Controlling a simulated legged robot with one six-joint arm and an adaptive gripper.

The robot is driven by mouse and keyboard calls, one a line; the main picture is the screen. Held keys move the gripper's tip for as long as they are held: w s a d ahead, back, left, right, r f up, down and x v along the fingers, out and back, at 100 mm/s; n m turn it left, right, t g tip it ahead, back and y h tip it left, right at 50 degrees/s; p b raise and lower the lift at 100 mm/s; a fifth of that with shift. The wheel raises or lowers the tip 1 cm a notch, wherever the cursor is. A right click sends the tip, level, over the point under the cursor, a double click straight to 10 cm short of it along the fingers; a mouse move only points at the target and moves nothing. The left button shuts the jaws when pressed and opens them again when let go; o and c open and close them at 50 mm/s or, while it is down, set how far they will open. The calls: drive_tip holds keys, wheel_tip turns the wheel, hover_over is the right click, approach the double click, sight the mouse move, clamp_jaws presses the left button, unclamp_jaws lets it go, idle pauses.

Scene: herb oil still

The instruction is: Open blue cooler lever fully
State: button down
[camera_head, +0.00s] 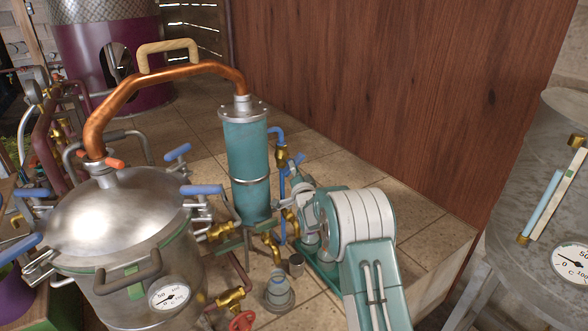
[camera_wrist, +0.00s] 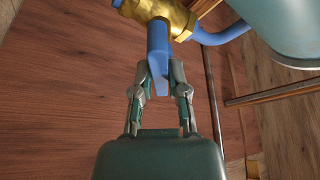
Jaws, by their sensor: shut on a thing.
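The blue lever (camera_wrist: 157,40) hangs from a brass valve (camera_wrist: 160,12) in the wrist view. My gripper (camera_wrist: 160,78) is shut on the lever's free end, with one finger on each side. In the head view the brass valve (camera_head: 281,153) sits on a blue pipe just right of the teal cooler cylinder (camera_head: 246,150). My gripper (camera_head: 294,172) reaches up beside it there, and the lever is small and partly hidden.
The steel pot (camera_head: 110,218) with blue-handled clamps stands to the left. A copper pipe (camera_head: 180,73) arches from it to the cooler. A wooden wall (camera_head: 380,90) rises behind. Lower brass valves and a red handwheel (camera_head: 242,321) sit near the cooler's base. A metal drum (camera_head: 525,180) stands right.

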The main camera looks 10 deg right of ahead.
drive_tip(key=n+y, duration=0.2)
drive_tip(key=n, duration=0.3)
drive_tip(key=n+y, duration=0.2)
drive_tip(key=n, duration=0.2)
drive_tip(key=f+n+y, duration=0.1)
drive_tip(key=n+y, duration=0.2)
drive_tip(key=n, duration=0.2)
drive_tip(key=shift+d+n, duration=0.25)
drive_tip(key=shift+n, duration=0.45)
drive_tip(key=c, duration=0.6)
unclamp_jaws()
drive_tip(key=shift+w, duration=0.1)
drive_tip(key=shift+c, duration=0.2)
drive_tip(key=shift+r, duration=0.2)
drive_tip(key=v, duration=1.2)
drive_tip(key=shift+y, duration=0.4)
drive_tip(key=shift+d+f, duration=0.1)
